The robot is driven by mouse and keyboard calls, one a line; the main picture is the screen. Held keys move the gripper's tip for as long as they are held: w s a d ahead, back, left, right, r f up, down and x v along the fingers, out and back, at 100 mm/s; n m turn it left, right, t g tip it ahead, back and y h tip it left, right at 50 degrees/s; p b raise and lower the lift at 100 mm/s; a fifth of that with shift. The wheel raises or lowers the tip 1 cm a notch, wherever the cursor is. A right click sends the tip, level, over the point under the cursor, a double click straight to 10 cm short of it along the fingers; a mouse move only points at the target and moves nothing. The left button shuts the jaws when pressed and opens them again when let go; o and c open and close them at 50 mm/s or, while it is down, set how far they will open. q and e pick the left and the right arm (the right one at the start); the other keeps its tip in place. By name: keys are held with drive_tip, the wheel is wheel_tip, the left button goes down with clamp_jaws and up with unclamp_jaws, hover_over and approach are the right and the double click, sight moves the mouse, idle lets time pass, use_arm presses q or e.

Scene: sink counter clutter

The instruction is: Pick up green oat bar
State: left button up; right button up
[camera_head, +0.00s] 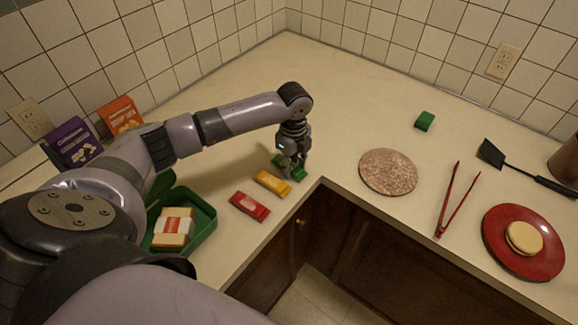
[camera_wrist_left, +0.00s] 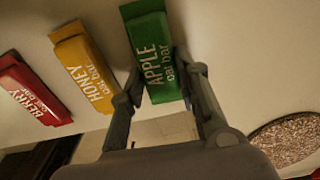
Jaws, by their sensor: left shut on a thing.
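The green oat bar (camera_head: 281,161), labelled "APPLE oat bar", lies on the counter near its inner corner. My left gripper (camera_head: 291,165) points down at it, with a finger on either side. In the left wrist view my left gripper (camera_wrist_left: 160,88) is shut on the lower part of the green oat bar (camera_wrist_left: 150,45). The bar appears to be at counter level; I cannot tell whether it is lifted. My right gripper is not in view.
A yellow honey bar (camera_head: 271,183) and a red berry bar (camera_head: 249,206) lie to the left. An open green box (camera_head: 205,222) holds a sandwich. A round speckled board (camera_head: 388,171), red tongs (camera_head: 449,205) and a red plate (camera_head: 495,249) are to the right.

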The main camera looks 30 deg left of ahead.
sight(293, 167)
use_arm(q)
drive_tip(key=shift+c, duration=1.1)
drive_tip(key=shift+r, duration=0.6)
wheel_tip(293, 167, up, 19)
drive_tip(key=b, duration=0.2)
drive_tip(key=shift+b, duration=0.35)
drive_tip(key=shift+f, duration=0.1)
